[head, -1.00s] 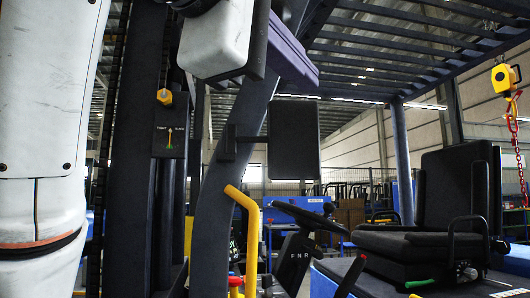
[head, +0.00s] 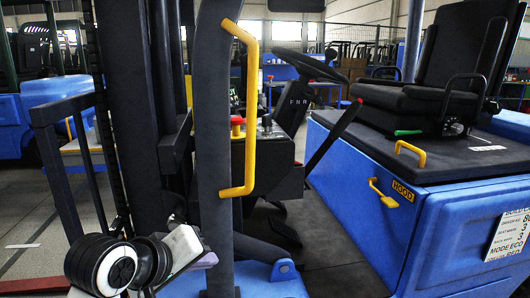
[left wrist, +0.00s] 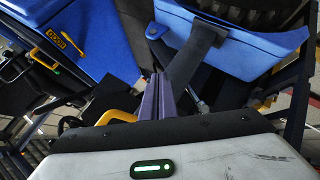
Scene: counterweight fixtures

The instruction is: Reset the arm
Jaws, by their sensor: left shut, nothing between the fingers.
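My left gripper (head: 206,262) is low in the head view, left of the bottom middle, with my arm's black and white joints beside it. Its purple fingers are together with nothing between them; they also show in the left wrist view (left wrist: 160,85). In the head view the gripper appears in front of the forklift's dark frame, near the foot of the post (head: 212,120). I cannot tell whether it touches anything. My right gripper is not in view.
A blue forklift body (head: 350,225) fills the right, with a black seat (head: 440,95), a steering wheel (head: 306,62) and a yellow hood handle (head: 383,193). A yellow grab bar (head: 252,110) is on the post. Mast bars stand at left. Open floor (head: 30,225) lies at far left.

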